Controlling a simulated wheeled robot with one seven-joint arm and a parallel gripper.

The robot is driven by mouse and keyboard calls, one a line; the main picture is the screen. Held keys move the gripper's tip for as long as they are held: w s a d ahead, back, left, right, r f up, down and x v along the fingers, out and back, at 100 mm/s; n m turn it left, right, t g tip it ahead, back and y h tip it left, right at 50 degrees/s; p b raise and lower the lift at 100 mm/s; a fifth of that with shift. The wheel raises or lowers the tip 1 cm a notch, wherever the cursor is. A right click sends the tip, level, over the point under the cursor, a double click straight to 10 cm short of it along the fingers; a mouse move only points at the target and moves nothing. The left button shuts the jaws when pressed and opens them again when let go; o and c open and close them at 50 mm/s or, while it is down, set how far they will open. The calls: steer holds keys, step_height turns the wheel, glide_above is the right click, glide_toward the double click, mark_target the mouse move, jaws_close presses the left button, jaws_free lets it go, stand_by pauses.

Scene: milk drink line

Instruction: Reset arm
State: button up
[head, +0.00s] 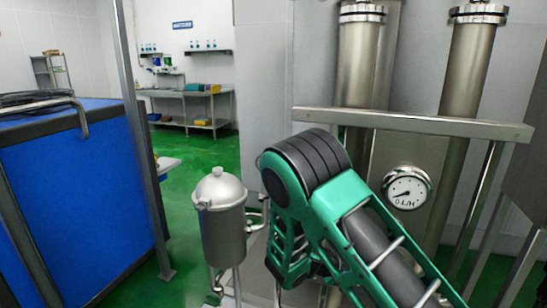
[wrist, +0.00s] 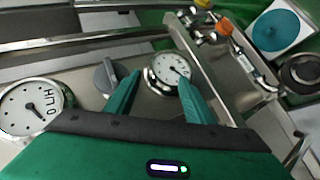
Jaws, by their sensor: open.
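My arm, green and dark grey, fills the lower right middle of the head view, and its gripper end is hidden there behind the arm itself. In the wrist view my gripper (wrist: 158,92) shows two green fingers spread apart with nothing between them. A small round gauge (wrist: 167,72) lies beyond the gap between the fingertips. A grey knob (wrist: 106,77) is just left of the left fingertip. I cannot tell whether either finger touches anything.
A large flow gauge (head: 407,187) is on the steel machine, also seen in the wrist view (wrist: 30,108). A steel canister (head: 222,220) stands left of my arm. A metal rail (head: 420,123) crosses behind it. A blue cabinet (head: 75,190) is at left, with green floor between.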

steer(key=s+d+r+m+g+y, duration=0.55)
steer(key=s+d+r, duration=0.55)
steer(key=s+d, duration=0.3)
steer(key=s+a+r+m+y, duration=0.1)
steer(key=s+r+y, duration=0.2)
steer(key=s, duration=0.8)
steer(key=s+a+r+m+y, duration=0.1)
steer(key=s+r+y, duration=0.2)
steer(key=s, duration=0.8)
step_height(320, 180, up, 2)
steer(key=shift+s+a+r+m+t, duration=0.15)
steer(key=shift+s+a+m+t, duration=0.2)
steer(key=shift+t, duration=0.1)
